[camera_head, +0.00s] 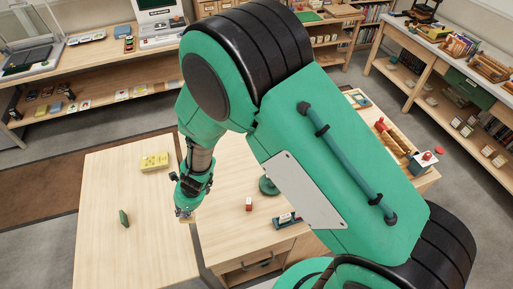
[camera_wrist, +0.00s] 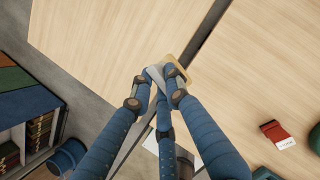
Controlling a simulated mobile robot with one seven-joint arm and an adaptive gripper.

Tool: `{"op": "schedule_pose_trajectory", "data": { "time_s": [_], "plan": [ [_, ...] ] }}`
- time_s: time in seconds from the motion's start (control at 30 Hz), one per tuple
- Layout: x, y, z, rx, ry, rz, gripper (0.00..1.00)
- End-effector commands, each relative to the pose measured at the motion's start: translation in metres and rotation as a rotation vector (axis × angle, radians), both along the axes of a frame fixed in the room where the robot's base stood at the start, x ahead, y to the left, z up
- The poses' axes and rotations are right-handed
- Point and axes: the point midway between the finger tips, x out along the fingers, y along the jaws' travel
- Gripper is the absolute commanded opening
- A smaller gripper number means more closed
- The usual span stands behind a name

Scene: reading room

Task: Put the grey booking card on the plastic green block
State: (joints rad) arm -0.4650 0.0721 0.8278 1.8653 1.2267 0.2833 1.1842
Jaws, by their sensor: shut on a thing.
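My gripper (camera_head: 185,213) hangs over the gap between the two pale wooden tables. In the wrist view my gripper (camera_wrist: 163,78) has its blue fingers closed on a thin grey piece, which I take to be the grey booking card (camera_wrist: 155,76). A tan edge shows beside the fingertips; I cannot tell if it belongs to the card. The fingers hide much of what is held. The plastic green block (camera_head: 124,218) stands on the left table, left of my gripper and apart from it. I do not see it in the wrist view.
A yellow box (camera_head: 155,162) lies on the left table (camera_head: 150,255). On the right table are a red-and-white item (camera_head: 249,204), a green round-based thing (camera_head: 268,185) and a small dark stand (camera_head: 287,219). The left table is clear around the green block.

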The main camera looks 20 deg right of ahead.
Motion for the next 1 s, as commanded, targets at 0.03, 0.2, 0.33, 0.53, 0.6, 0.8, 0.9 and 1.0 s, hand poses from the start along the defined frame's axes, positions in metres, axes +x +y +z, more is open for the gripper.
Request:
{"op": "schedule_pose_trajectory", "data": {
  "time_s": [0.03, 0.2, 0.33, 0.53, 0.6, 0.8, 0.9, 1.0],
  "plan": [
    [0.014, -0.012, 0.006, -0.001, 0.0, -0.04, 0.0],
    [0.053, -0.052, 0.017, -0.004, 0.002, -0.168, 0.0],
    [0.081, -0.085, 0.025, -0.006, 0.002, -0.266, 0.0],
    [0.12, -0.14, 0.038, -0.006, 0.002, -0.417, 0.0],
    [0.132, -0.16, 0.042, -0.006, 0.001, -0.468, 0.0],
    [0.162, -0.223, 0.053, -0.007, 0.001, -0.619, 0.0],
    [0.175, -0.256, 0.059, -0.006, 0.0, -0.695, 0.0],
    [0.186, -0.289, 0.064, -0.006, 0.0, -0.768, 0.0]
  ]
}}
